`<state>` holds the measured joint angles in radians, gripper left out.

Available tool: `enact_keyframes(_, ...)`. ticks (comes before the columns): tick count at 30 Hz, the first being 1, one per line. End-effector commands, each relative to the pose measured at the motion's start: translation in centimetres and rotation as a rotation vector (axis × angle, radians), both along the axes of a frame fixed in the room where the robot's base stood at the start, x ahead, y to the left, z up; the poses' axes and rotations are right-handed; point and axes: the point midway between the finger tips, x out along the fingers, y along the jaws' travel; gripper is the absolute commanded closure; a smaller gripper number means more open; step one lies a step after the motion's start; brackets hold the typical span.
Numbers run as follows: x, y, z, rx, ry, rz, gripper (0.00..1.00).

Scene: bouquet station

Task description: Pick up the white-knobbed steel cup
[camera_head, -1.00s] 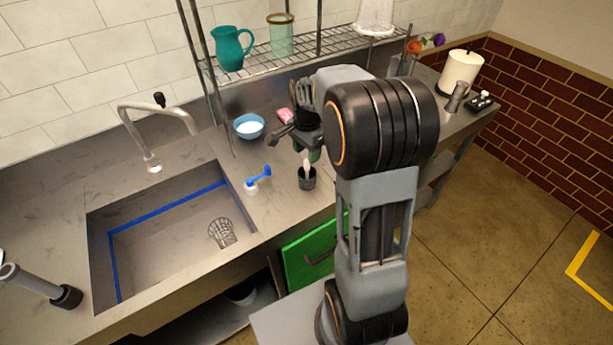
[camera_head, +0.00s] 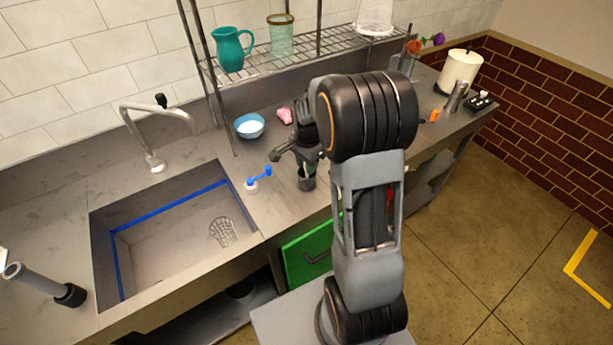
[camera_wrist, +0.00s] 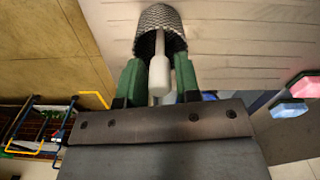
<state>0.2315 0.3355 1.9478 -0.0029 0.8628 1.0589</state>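The steel cup (camera_head: 307,183) stands upright on the counter near its front edge. In the wrist view the cup (camera_wrist: 158,17) has a textured grey wall, and a white knob (camera_wrist: 160,75) on a pale stem points out of it toward the camera. My gripper (camera_wrist: 160,80) has two green fingers, one on each side of the white knob, with small gaps between them and it. It looks open and not closed on the knob. In the head view my gripper (camera_head: 307,160) is right above the cup and hides the knob.
A blue bowl (camera_head: 249,126) and a pink item (camera_head: 284,115) lie behind. A wire shelf (camera_head: 300,53) hangs over the counter's back.

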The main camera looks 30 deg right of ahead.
Motion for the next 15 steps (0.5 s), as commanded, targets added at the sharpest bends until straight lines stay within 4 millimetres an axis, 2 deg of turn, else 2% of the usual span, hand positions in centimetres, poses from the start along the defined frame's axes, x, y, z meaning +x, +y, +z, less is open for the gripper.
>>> enact_keyframes(2, 0.0, 0.0, 0.02, 0.0, 0.0, 0.0, 0.77)
enact_keyframes(9, 0.0, 0.0, 0.02, 0.0, 0.0, 0.0, 1.0)
enact_keyframes(15, 0.01, 0.0, 0.04, 0.0, 0.0, 0.0, 1.0)
